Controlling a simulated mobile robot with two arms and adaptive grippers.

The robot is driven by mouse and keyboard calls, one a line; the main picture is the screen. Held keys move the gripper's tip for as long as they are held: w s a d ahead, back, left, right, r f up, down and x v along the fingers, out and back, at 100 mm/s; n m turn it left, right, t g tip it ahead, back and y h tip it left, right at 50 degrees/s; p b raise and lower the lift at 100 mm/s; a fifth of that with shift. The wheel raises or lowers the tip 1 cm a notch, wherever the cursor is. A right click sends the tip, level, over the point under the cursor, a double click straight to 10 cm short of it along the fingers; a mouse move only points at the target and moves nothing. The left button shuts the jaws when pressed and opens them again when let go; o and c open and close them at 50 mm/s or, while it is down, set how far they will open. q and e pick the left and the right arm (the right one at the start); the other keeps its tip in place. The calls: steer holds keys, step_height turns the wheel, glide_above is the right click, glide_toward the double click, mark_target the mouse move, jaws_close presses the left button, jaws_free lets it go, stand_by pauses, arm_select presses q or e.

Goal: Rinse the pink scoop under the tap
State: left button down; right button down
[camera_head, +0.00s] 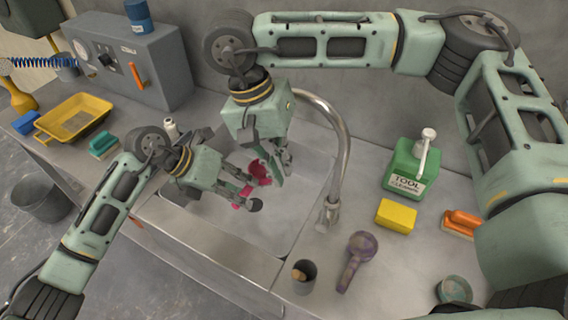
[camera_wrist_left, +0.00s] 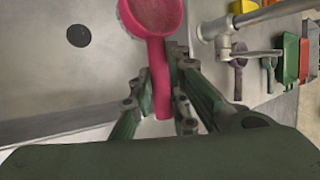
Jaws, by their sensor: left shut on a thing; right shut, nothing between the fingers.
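The pink scoop (camera_head: 258,171) is in the sink basin (camera_head: 298,200), partly hidden by my grippers in the head view. My left gripper (camera_head: 246,192) is shut on its handle, which shows in the left wrist view (camera_wrist_left: 159,75). The scoop's bowl (camera_wrist_left: 152,14) faces the wrist camera and looks dull and speckled inside. The tap (camera_head: 343,150) rises on the right side of the basin and arches left; its spout end is hidden behind my right arm. I see no water running. My right gripper (camera_head: 279,168) is shut and empty, pointing down over the basin close to the scoop.
Left are a yellow tray (camera_head: 72,118) and a teal-handled brush (camera_head: 103,144).

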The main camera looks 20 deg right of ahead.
arm_select(q)
steer(key=s+p, duration=0.3)
steer(key=s, duration=0.5)
steer(key=shift+a, duration=0.2)
stand_by(0.3)
stand_by(1.1)
steer(key=s+r+p, duration=0.4)
steer(key=s+p, duration=0.1)
steer(key=shift+a, duration=0.15)
stand_by(0.9)
